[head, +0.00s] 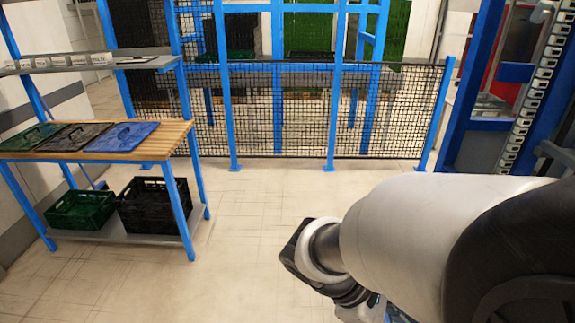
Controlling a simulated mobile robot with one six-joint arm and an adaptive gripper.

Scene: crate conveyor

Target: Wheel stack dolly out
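No stack dolly can be made out in the head view. My arm reaches in from the right and fills the lower right of the picture. Its dark wrist end is low, right of the middle, above the floor. I cannot make out gripper fingers there, nor anything held. A small blue and grey patch shows under the arm at the bottom edge, too covered to name.
A blue-framed rack (186,205) at left bears flat lids (122,137), with a green crate (82,209) and a black crate (146,206) below. A mesh fence (300,110) crosses the back. The floor (240,260) between is clear. Blue posts stand at right.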

